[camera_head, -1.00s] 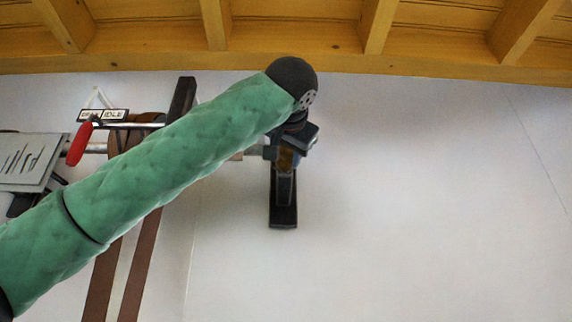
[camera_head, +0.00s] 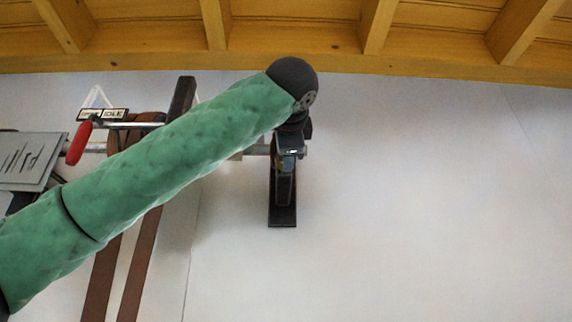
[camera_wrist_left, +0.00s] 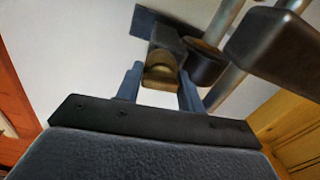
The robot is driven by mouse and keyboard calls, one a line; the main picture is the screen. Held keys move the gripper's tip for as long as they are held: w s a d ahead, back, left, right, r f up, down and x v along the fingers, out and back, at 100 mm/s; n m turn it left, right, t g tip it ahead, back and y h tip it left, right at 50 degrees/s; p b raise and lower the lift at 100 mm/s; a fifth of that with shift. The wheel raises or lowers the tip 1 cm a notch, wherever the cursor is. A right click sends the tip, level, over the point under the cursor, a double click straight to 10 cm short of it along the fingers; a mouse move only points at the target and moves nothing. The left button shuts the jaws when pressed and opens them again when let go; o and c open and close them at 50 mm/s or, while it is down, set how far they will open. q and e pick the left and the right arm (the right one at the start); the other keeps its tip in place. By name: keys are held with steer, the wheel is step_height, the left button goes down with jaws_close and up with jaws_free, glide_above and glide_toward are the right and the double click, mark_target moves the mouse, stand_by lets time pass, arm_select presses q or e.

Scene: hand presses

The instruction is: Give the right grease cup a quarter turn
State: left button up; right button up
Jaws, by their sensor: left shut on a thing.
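The right grease cup (camera_wrist_left: 161,69) is a small brass-coloured cup, seen in the left wrist view between my two blue-grey fingers. My left gripper (camera_wrist_left: 158,88) is shut on it, one finger on each side. In the head view my left gripper (camera_head: 287,155) is at the dark bearing stand (camera_head: 283,212) on the right end of the press shaft. There the gripper and wrist hide nearly all of the cup. My right gripper is in neither view.
A red handle (camera_head: 79,143) and an IDLE sign (camera_head: 103,114) are at the left. Wooden beams (camera_head: 300,56) run along the top. The white area at the right is clear.

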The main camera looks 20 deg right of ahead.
arm_select(q)
steer(key=shift+m, duration=0.5)
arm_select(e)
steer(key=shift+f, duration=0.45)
arm_select(q)
steer(key=shift+f+m, duration=0.1)
steer(key=shift+m, duration=0.2)
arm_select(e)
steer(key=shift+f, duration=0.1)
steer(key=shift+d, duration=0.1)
arm_select(q)
steer(key=o, duration=0.9)
steer(key=shift+c, duration=0.2)
steer(key=shift+o, duration=0.5)
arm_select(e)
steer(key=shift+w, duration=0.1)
